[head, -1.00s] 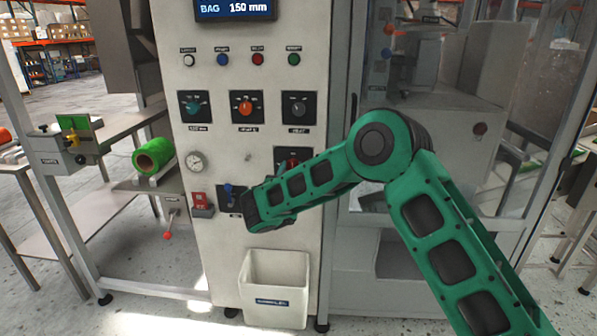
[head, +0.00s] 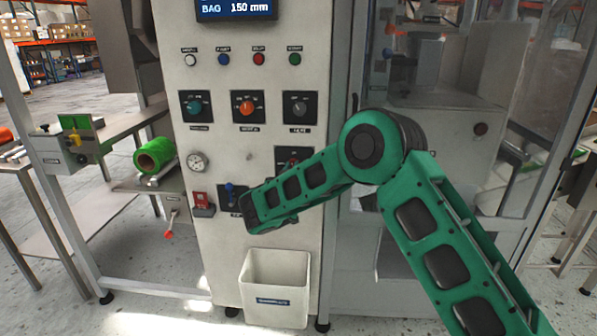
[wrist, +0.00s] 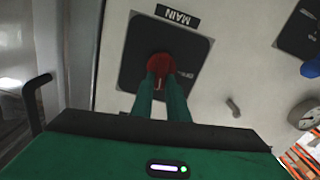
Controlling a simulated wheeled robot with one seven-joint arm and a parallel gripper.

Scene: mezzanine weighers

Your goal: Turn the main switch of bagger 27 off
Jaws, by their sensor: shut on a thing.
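The main switch shows in the wrist view as a red round knob (wrist: 162,66) on a dark square plate (wrist: 137,57), with an upside-down MAIN label (wrist: 178,16) by its edge. My gripper (wrist: 161,82) is shut on the red knob, a green finger on each side. A pale mark shows between the fingers; the small lettering beside the knob is unreadable. In the head view only the top of the main switch plate (head: 293,152) shows above my green arm. My arm hides the rest of the switch and my fingertips there. No bagger number is legible.
The cabinet front (head: 240,140) also carries a blue switch (head: 231,190), three larger knobs, several small buttons, a gauge (head: 197,162) and a display (head: 236,9). A white bin (head: 274,285) stands below. A dark handle (wrist: 37,92) juts out beside my gripper in the wrist view.

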